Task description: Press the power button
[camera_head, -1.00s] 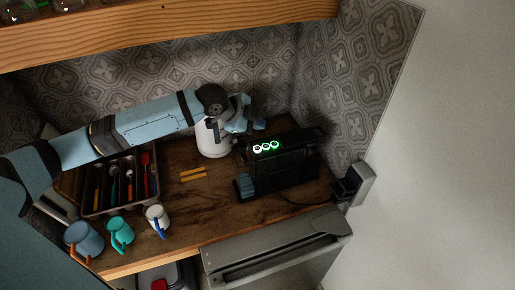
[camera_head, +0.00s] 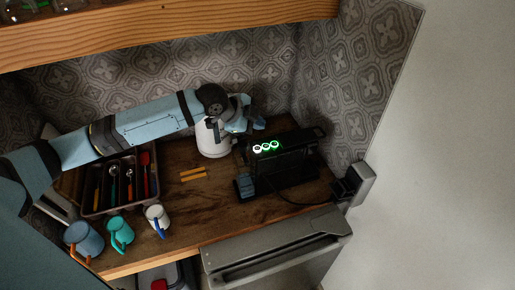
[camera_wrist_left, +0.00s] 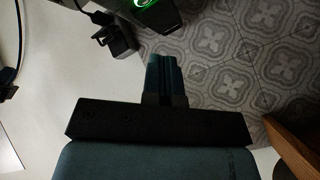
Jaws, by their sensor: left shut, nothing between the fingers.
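A black machine (camera_head: 290,172) stands on the wooden counter, with a row of three lit round buttons (camera_head: 266,147) on its top edge. The left one glows whiter, the others are ringed green; I cannot tell which is the power button. My left gripper (camera_head: 258,124) is shut and empty, just behind and above the button row, apart from it. In the left wrist view the shut fingers (camera_wrist_left: 163,66) point toward the machine (camera_wrist_left: 150,16), where one green-lit button (camera_wrist_left: 142,3) shows at the top edge. My right gripper is not in view.
A white canister (camera_head: 212,140) stands under my left forearm. A plug block (camera_head: 350,185) and tiled wall are at right. A wooden shelf (camera_head: 170,28) hangs above.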

